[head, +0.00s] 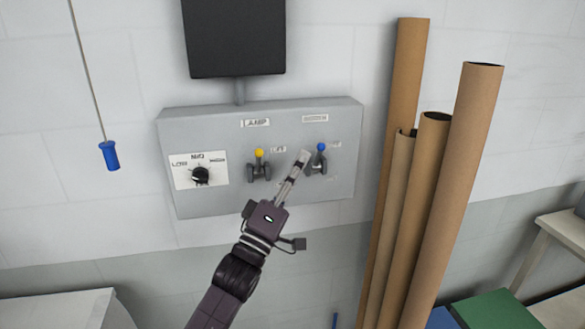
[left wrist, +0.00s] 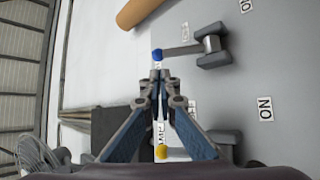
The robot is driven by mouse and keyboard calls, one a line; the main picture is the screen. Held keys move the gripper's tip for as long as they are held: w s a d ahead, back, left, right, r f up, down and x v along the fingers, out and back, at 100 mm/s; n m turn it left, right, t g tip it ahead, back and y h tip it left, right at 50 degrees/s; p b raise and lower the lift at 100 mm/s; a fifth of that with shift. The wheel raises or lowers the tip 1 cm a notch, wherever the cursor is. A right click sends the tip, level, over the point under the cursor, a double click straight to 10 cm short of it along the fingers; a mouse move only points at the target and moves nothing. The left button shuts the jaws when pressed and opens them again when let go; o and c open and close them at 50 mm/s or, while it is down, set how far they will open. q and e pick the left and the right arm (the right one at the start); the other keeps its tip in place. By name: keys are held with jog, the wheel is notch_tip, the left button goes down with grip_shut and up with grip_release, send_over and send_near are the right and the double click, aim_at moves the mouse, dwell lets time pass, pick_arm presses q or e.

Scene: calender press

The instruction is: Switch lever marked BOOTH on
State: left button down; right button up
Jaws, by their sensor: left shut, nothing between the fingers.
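A grey control box (head: 225,205) on the wall carries two levers. The lever with the blue knob (head: 321,147) is at the right, under a label (head: 315,118) too blurred to read in the head view. The lever with the yellow knob (head: 259,153) is left of it, under a label that seems to read LAMP (head: 256,123). Both knobs stand up above their pivots. My left gripper (head: 303,157) is shut and empty, just left of the blue-knobbed lever. In the left wrist view, its closed tips (left wrist: 158,75) point close to the blue knob (left wrist: 157,54); contact cannot be told. The yellow knob (left wrist: 162,152) shows lower down.
A black rotary knob (head: 201,175) on a white plate is at the box's left. A blue handle (head: 109,155) hangs on a cord farther left. Tall cardboard tubes (head: 440,200) stand close to the box's right side. A dark screen (head: 235,38) is above.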

pick_arm(q)
jog(key=shift+p+x, duration=0.55)
jog(key=shift+x, duration=1.4)
